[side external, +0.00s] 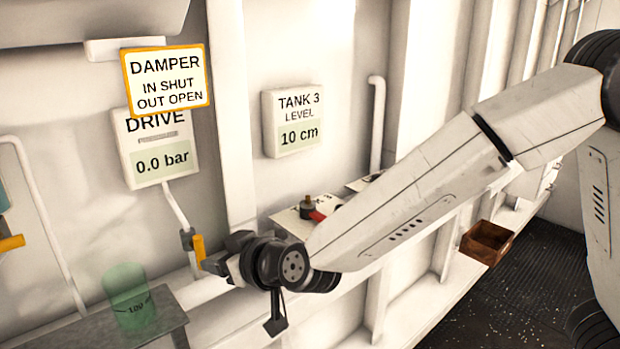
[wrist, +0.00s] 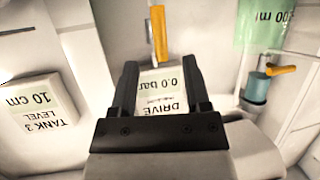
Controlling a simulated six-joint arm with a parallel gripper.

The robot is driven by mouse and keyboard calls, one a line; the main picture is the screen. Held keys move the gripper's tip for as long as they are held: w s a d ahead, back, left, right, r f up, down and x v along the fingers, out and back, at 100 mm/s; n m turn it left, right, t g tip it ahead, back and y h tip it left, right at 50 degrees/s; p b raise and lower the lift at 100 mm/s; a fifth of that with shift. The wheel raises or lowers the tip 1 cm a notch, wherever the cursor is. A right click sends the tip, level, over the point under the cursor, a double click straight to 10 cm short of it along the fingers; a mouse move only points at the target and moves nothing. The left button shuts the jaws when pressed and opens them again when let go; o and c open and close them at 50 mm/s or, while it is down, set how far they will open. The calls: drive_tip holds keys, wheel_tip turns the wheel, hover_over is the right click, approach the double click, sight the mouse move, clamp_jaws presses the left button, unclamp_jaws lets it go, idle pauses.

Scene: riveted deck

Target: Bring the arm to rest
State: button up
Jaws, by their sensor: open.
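My gripper (side external: 214,262) is at the lower centre left in the side view, at the end of my arm, which reaches in from the right. In the wrist view my gripper (wrist: 160,64) shows two dark fingers spread apart with nothing held between them. A yellow handle (side external: 198,250) on a wall pipe is close to the fingers in the side view. In the wrist view this yellow handle (wrist: 158,32) lies just past the fingertips, around the middle. I cannot tell whether the fingers touch it.
The wall carries a DRIVE gauge (side external: 158,160) reading 0.0 bar, a DAMPER sign (side external: 166,80) and a TANK 3 gauge (side external: 293,121) reading 10 cm. A green clear beaker (side external: 128,297) stands on a grey shelf (side external: 168,325).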

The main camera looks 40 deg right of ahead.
drive_tip(key=s+d+f+m+g+h, duration=0.1)
drive_tip(key=s+d+f+g, duration=0.4)
drive_tip(key=d, duration=0.8)
drive_tip(key=s+d+f+m+g+h, duration=0.1)
drive_tip(key=s+d+f+g, duration=0.4)
drive_tip(key=s+d+f, duration=0.3)
drive_tip(key=s+d, duration=0.4)
drive_tip(key=shift+s+d+f+g+h, duration=0.15)
drive_tip(key=shift+s+d+g+h, duration=0.15)
drive_tip(key=shift+d+g, duration=0.1)
